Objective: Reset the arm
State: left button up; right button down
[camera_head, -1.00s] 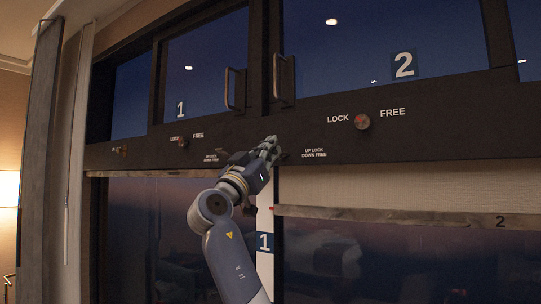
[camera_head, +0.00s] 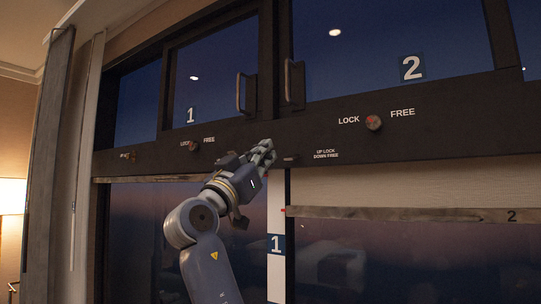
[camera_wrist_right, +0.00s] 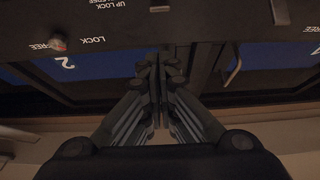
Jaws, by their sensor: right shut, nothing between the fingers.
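My right gripper (camera_head: 267,147) is raised in front of the dark cabinet rail in the head view, below the two cabinet door handles. Its fingers are together and hold nothing. In the wrist view the closed fingers (camera_wrist_right: 155,72) point toward the cabinet, with dark panels beyond them. My left gripper does not show in any view.
Door handles (camera_head: 293,84) stick out above. A wooden ledge (camera_head: 400,214) lies at the right.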

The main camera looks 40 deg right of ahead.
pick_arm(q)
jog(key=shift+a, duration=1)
pick_arm(e)
jog(key=shift+a, duration=0.3)
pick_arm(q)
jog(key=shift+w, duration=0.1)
